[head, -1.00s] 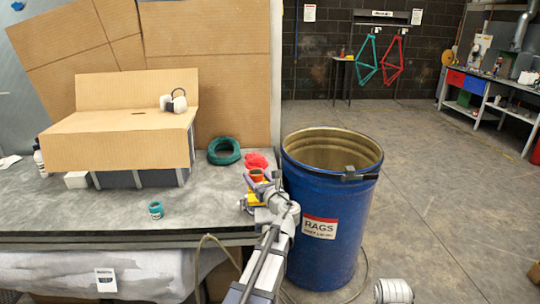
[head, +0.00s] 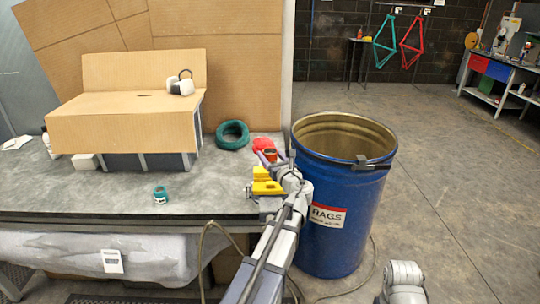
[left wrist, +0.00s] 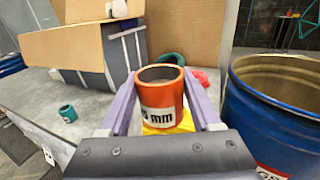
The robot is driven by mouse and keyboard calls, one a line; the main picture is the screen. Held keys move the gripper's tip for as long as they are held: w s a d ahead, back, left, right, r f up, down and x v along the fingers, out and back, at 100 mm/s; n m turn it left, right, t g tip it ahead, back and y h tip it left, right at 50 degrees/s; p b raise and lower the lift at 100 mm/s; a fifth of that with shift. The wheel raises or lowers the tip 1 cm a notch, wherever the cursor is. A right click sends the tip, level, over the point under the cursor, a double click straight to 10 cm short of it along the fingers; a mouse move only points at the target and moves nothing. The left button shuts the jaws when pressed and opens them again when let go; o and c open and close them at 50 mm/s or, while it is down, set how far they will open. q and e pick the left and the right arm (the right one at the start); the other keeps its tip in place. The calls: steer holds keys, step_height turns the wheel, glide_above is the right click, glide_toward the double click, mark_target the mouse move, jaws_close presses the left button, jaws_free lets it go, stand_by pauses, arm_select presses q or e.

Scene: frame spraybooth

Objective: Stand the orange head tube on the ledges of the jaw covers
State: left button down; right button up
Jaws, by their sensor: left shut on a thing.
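The orange head tube (left wrist: 160,100), with a white label, is upright between the purple fingers of my left gripper (left wrist: 162,98) in the left wrist view. The gripper is shut on it. In the head view my left gripper (head: 272,158) is at the bench's right end, with only the tube's top (head: 270,154) clear. The yellow jaw covers (head: 266,186) show just below it, and a patch of yellow (left wrist: 168,126) shows behind the tube in the wrist view. Their ledges are largely hidden, and I cannot tell whether the tube touches them.
A red rag (head: 263,145) and a green coil (head: 232,134) lie behind the jaws. A blue rag drum (head: 335,245) stands close on the right. A small teal tin (head: 160,195) and a cardboard-covered box (head: 125,130) are on the bench (head: 110,192).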

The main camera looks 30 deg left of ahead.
arm_select(q)
steer(key=shift+f+b, duration=1.65)
steer(key=shift+f, duration=0.2)
steer(key=shift+f+b, duration=0.95)
steer(key=shift+f, duration=0.05)
jaws_free()
steer(key=shift+r, duration=0.1)
steer(key=shift+r, duration=0.1)
step_height(320, 180, up, 10)
steer(key=p, duration=1)
